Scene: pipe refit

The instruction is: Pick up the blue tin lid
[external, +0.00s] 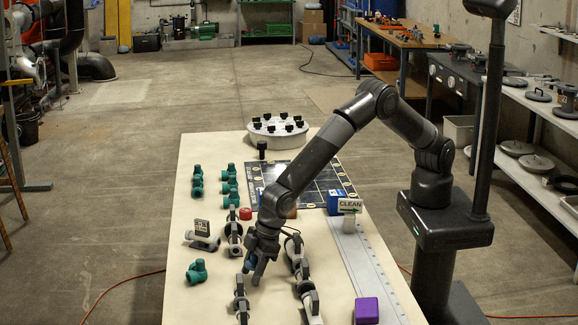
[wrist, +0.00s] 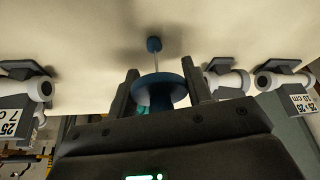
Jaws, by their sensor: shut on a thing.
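My gripper (external: 257,272) is low over the front middle of the cream table (external: 185,280), among the pipe pieces. In the wrist view my gripper (wrist: 160,88) is shut on a blue round piece (wrist: 165,84) with a wide flange. A thin pale rod runs from it to a small blue knob (wrist: 153,45). In the external view a bit of blue (external: 250,262) shows at the fingers. I cannot tell whether this piece is the tin lid. A blue box-shaped tin (external: 335,203) stands beside the CLEAN sign (external: 350,206); its top is small and hard to make out.
Grey pipe pieces (external: 233,238) stand left of my gripper, others (external: 303,270) to its right. Teal fittings (external: 197,271) lie at the left. A purple box (external: 366,310) is at the front right. A dark grid mat (external: 320,185) and a white round stand (external: 277,138) are farther back.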

